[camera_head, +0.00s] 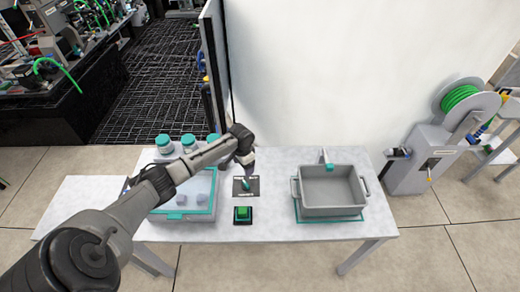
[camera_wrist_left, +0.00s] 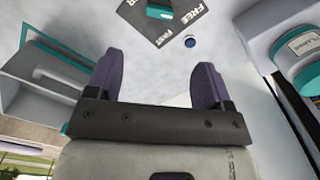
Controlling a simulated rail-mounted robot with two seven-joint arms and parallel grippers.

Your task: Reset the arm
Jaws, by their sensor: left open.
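My left arm comes in from the lower left of the head view and reaches over the table. Its gripper (camera_head: 246,161) is above the table, just behind a dark plate with a teal knob (camera_head: 245,184). In the left wrist view, the two dark purple fingers of the left gripper (camera_wrist_left: 161,78) stand wide apart with nothing between them. My right gripper is in neither view.
A grey tote (camera_head: 331,203) stands on the table's right half. A green button (camera_head: 243,213) is at the front middle. A teal-trimmed tray (camera_head: 180,216) lies under my arm, with teal-lidded jars (camera_head: 163,143) behind. A white wall (camera_head: 330,70) rises behind the table. A hose-reel machine (camera_head: 425,150) stands right.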

